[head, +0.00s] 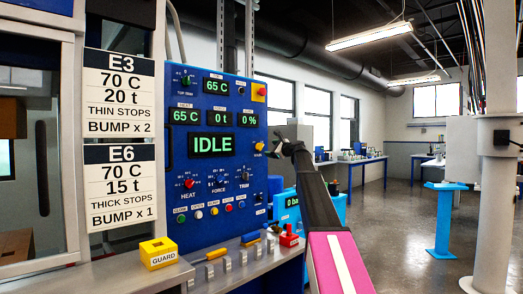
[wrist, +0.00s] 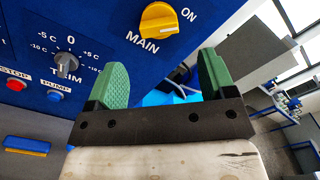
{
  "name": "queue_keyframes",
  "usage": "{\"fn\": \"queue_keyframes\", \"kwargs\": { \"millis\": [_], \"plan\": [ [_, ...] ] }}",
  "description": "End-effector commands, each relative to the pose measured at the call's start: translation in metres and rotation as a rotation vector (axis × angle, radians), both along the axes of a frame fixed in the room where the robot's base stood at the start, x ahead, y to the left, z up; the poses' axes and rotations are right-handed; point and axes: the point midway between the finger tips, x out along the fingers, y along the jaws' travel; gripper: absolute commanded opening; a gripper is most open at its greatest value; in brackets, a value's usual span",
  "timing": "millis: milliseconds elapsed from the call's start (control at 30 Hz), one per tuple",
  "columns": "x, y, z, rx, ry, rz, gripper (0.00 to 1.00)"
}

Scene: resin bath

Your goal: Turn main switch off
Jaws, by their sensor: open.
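The main switch is a yellow rotary knob on the blue control panel. It shows at the top of the wrist view (wrist: 160,20), above the word MAIN. Its ridge slants up to the right, towards the word ON. In the head view the knob (head: 259,146) is at the panel's right edge. My gripper (wrist: 162,62) is open and empty, with its green fingers wide apart. In the wrist view the knob lies beyond the fingertips, and they appear apart from it. In the head view my gripper (head: 284,140) is just right of the knob, its fingers hard to make out.
The panel display (head: 212,145) reads IDLE. A TRIM knob (wrist: 66,65) and red and blue buttons are left of my fingers in the wrist view. A yellow GUARD block (head: 158,252) and a red block (head: 289,236) are on the ledge below. Floor right of the panel is open.

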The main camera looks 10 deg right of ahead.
Motion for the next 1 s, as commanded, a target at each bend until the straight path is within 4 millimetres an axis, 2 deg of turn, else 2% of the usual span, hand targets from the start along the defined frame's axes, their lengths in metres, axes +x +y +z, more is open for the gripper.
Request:
{"fn": "queue_keyframes", "kwargs": {
  "millis": [33,200,400,767,867,900,933,1000],
  "plan": [
    [0.010,0.006,0.001,0.000,0.001,0.001,0.77],
    [0.036,0.024,0.001,-0.001,0.000,0.001,0.77],
    [0.058,0.041,0.001,-0.001,0.000,0.001,0.77],
    [0.063,0.046,0.000,-0.001,-0.001,0.000,0.77],
    [0.063,0.046,0.000,-0.001,-0.001,0.000,0.47],
    [0.063,0.046,0.000,-0.001,-0.001,0.000,0.34],
    [0.063,0.046,0.000,-0.001,-0.001,0.000,0.27],
    [0.063,0.046,0.000,-0.001,-0.001,0.000,0.27]
  ]
}}
